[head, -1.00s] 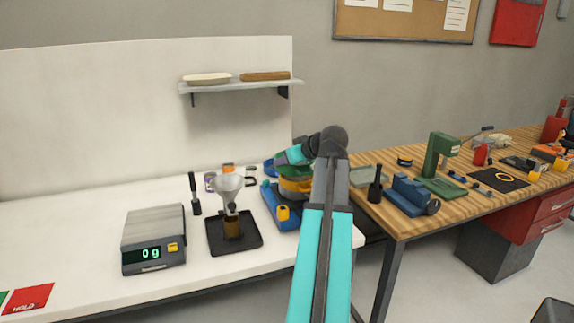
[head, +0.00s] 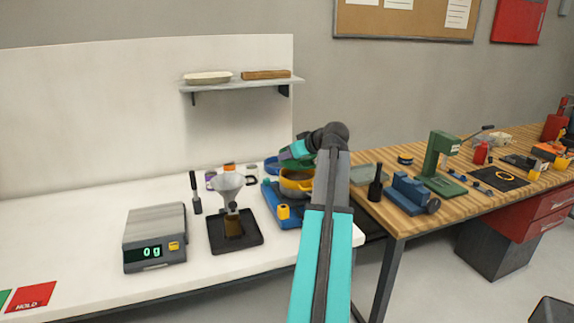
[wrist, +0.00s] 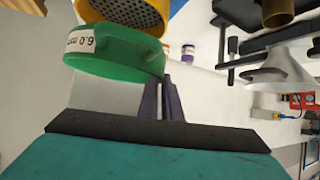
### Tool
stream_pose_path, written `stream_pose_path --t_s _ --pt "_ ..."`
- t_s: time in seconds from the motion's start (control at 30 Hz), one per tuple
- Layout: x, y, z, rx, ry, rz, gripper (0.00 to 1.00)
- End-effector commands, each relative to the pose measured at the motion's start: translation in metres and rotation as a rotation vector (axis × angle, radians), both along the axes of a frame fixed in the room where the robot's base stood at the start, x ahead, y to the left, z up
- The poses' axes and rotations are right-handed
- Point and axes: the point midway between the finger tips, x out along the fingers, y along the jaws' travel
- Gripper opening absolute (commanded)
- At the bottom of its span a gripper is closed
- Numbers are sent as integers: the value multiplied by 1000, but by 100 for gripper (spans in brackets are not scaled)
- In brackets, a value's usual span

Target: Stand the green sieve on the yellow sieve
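The green sieve (wrist: 115,55) is close in front of my gripper (wrist: 162,90) in the wrist view, its 6.0 label upside down. The fingers are close together at its edge and look shut on it. In the head view it shows as a dark green shape (head: 287,160) under my wrist, tilted and partly hidden. The two sieves look apart. My gripper's fingers are hidden in the head view.
The blue base (head: 272,207) stands at the white table's right end. A funnel (head: 229,184) on a stand over a black tray (head: 250,243), and a scale (head: 155,236), are to the left. A shelf (head: 238,84) hangs above. A wooden bench (head: 400,222) is on the right.

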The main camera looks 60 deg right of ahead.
Motion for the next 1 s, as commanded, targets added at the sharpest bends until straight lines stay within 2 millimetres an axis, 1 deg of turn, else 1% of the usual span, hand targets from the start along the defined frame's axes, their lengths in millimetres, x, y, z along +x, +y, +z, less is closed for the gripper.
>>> stream_pose_path --t_s 0.07,0.13,0.3,0.5,1.0 --pt "3 -8 1 1 0 -1 0" --pt "1 -5 -6 2 0 0 0" --pt "1 -4 -21 1 1 -1 0" --pt "1 -5 -34 0 0 -1 0" --pt "1 -5 -39 0 0 -2 0"
